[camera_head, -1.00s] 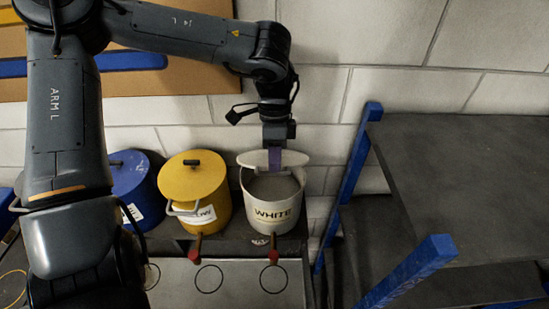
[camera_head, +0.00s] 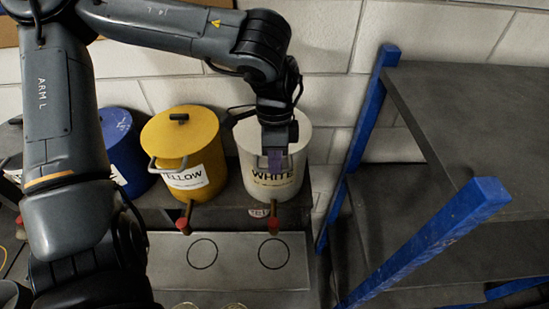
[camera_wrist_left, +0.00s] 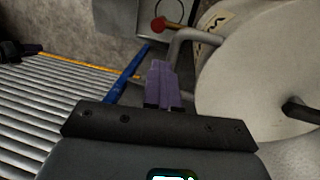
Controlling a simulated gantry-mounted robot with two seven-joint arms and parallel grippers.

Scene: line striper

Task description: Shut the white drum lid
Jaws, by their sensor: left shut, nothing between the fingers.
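The white drum (camera_head: 268,184) stands at the right end of a row of drums, its label facing forward. Its lid (camera_head: 244,130) now lies down over the opening, partly hidden behind my left gripper (camera_head: 275,160). In the left wrist view, the lid (camera_wrist_left: 245,80) is a broad pale disc with a dark knob, and it looks flat on the drum. My left gripper's purple fingers (camera_wrist_left: 162,85) are shut and empty, beside the lid's edge. In the head view they hang in front of the drum's upper label. My right gripper is not in view.
The yellow drum (camera_head: 180,140) and blue drum (camera_head: 122,150) stand to the left with lids on. Red-knobbed taps (camera_head: 272,224) stick out in front. A blue-posted shelf (camera_head: 430,240) stands close on the right. The wrist view shows a roller conveyor (camera_wrist_left: 45,115).

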